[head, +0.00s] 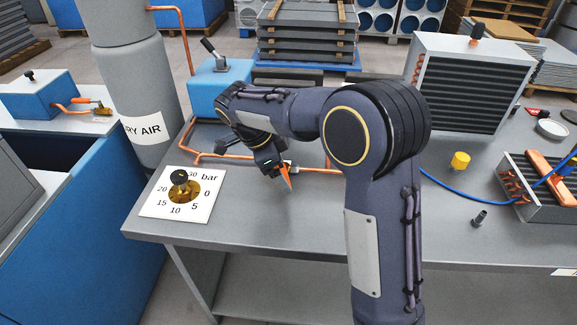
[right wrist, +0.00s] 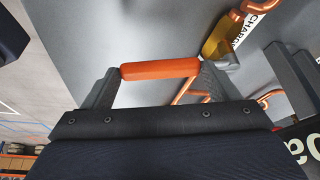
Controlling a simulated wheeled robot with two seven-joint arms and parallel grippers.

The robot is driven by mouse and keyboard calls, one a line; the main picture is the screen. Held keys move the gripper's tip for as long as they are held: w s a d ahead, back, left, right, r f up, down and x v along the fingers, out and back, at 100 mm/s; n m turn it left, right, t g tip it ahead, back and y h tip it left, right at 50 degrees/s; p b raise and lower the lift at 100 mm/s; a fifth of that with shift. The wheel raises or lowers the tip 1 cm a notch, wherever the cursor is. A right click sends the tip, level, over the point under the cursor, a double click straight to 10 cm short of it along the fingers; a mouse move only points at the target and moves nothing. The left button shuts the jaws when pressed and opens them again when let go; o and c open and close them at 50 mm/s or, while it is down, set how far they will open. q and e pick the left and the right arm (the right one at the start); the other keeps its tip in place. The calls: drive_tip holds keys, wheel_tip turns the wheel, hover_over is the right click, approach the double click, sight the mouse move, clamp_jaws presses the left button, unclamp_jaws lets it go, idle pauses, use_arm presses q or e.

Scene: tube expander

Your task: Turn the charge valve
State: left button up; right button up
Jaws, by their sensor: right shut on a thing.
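The charge valve's orange lever handle (head: 285,178) shows at the middle of the bench in the head view. In the right wrist view the orange handle (right wrist: 160,69) spans between my two fingertips. The brass valve body (right wrist: 222,42) is just right of it, beside a partly readable "CHAR…" label (right wrist: 250,28). My right gripper (head: 274,166) is shut on the handle, low over the bench, and its arm hides part of the valve and copper pipe. My left gripper is in neither view.
A bar dial plate (head: 180,192) lies at the bench's left front. Copper pipe (head: 228,156) runs along the bench. A blue unit (head: 218,86) and grey cylinder (head: 135,95) stand behind. A yellow cap (head: 460,161), blue hose (head: 440,185) and finned coil (head: 475,90) are at right.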

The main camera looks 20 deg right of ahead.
drive_tip(key=shift+w+a+m+g+y+p, duration=0.1)
drive_tip(key=shift+w+a+m+g+p, duration=0.2)
drive_tip(key=shift+m, duration=0.35)
drive_tip(key=shift+w+a+m+g+y+p, duration=0.15)
drive_tip(key=shift+a+m+p, duration=0.15)
drive_tip(key=shift+a+m, duration=0.25)
drive_tip(key=shift+w+a+m+g+y+p, duration=0.15)
drive_tip(key=shift+a+m+g+p, duration=0.15)
drive_tip(key=shift+m, duration=0.4)
drive_tip(key=o, duration=1.3)
drive_tip(key=v, duration=0.7)
drive_tip(key=shift+w+a+r+p, duration=0.1)
drive_tip(key=shift+a+r+p, duration=0.1)
drive_tip(key=shift+r+p, duration=0.15)
